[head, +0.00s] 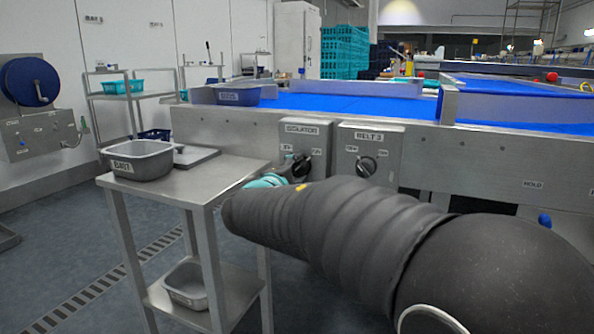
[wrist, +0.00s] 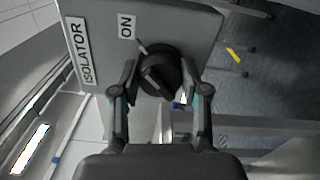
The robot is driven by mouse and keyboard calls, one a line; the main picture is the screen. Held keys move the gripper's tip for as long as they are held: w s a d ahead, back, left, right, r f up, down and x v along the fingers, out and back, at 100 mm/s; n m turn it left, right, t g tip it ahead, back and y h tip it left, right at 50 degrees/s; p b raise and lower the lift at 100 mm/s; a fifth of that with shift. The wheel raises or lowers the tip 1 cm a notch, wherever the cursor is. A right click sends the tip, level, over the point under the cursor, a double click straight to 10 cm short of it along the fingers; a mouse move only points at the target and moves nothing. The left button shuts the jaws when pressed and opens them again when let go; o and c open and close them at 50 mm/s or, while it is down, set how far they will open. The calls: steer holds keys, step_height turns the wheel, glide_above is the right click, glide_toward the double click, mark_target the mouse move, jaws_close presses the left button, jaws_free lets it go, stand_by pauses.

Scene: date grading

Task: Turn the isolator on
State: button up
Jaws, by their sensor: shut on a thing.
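The isolator (head: 313,135) is a grey box on the side of the conveyor frame, labelled ISOLATOR, with a black rotary knob (head: 301,166). In the wrist view the box (wrist: 190,22) shows its ON label, and the knob (wrist: 158,74) sits between my fingertips. The knob's ridge is slanted, its upper end leaning toward ON; whether it has reached ON I cannot tell. My gripper (wrist: 160,88) is shut on the knob, one finger on each side. In the head view my dark arm hides most of the gripper; the OFF side is hidden in the wrist view.
A BELT 3 box (head: 393,150) with a similar knob stands close right of the isolator. A steel table (head: 235,174) with a grey BAY 1 tub (head: 135,170) stands just left. The blue conveyor belt (head: 340,104) runs behind.

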steer(key=o, duration=1.1)
steer(key=shift+o, duration=0.2)
steer(key=v, duration=1.2)
